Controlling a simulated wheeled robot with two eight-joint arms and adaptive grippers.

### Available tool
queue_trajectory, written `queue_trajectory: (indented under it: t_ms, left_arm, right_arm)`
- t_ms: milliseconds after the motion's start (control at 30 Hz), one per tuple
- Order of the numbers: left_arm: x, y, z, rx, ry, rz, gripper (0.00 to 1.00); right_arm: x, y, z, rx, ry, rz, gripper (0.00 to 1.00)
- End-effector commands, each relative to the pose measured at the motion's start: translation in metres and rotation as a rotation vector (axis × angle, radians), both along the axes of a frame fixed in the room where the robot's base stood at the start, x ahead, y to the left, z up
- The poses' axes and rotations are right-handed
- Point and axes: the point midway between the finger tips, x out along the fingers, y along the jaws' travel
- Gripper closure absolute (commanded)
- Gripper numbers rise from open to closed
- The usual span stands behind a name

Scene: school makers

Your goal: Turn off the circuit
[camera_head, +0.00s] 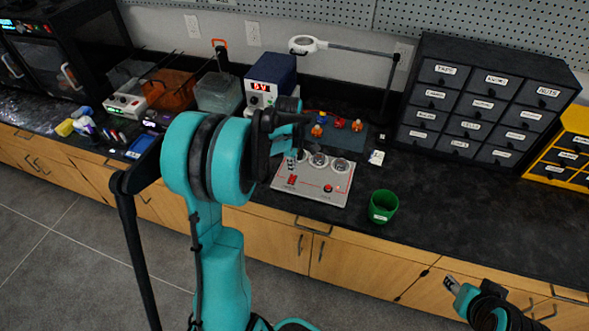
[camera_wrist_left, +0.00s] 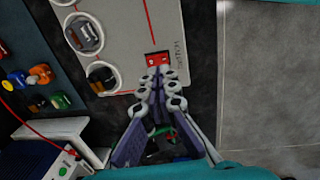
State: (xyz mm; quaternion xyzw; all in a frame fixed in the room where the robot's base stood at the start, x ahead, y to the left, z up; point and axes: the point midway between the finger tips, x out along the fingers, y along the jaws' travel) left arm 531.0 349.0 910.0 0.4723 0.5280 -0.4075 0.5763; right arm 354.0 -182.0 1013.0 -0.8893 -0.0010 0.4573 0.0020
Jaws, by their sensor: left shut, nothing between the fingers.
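The light grey circuit board (camera_head: 340,183) lies flat on the dark counter, with several round clear-windowed parts along its back. A red switch (camera_head: 292,180) is near its left front and a red button (camera_head: 328,188) is at its right front. In the left wrist view the red switch (camera_wrist_left: 157,59) sits beside printed lettering near the board's edge. My left gripper (camera_wrist_left: 158,74) is shut and empty, its fingertips right at the switch; I cannot tell whether they touch. My right gripper (camera_head: 451,284) shows only in part at the lower right, away from the board.
A blue power supply (camera_head: 271,76) with a red lit display stands behind the board. A green cup (camera_head: 383,206) stands to the right, near the front edge. A dark mat with coloured parts (camera_head: 338,124) lies behind. Drawer cabinets (camera_head: 483,100) stand at back right; the right counter is clear.

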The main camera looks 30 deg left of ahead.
Motion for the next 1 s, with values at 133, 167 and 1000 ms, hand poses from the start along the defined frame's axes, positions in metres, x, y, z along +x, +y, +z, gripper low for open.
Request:
queue_trajectory:
  t_ms: [133,167,1000]
  left_arm:
    - [-0.005,-0.001,0.037,0.001,0.0,0.001,1.0]
    - [-0.005,-0.001,0.043,0.001,0.0,0.001,1.0]
    - [0.0,0.002,0.081,0.002,-0.006,0.001,1.0]
  right_arm:
    - [0.0,0.0,0.016,0.0,0.0,0.0,0.6]
    - [0.0,0.0,0.017,0.0,0.0,0.0,0.6]
    - [0.0,0.0,0.043,0.0,0.0,0.0,0.6]
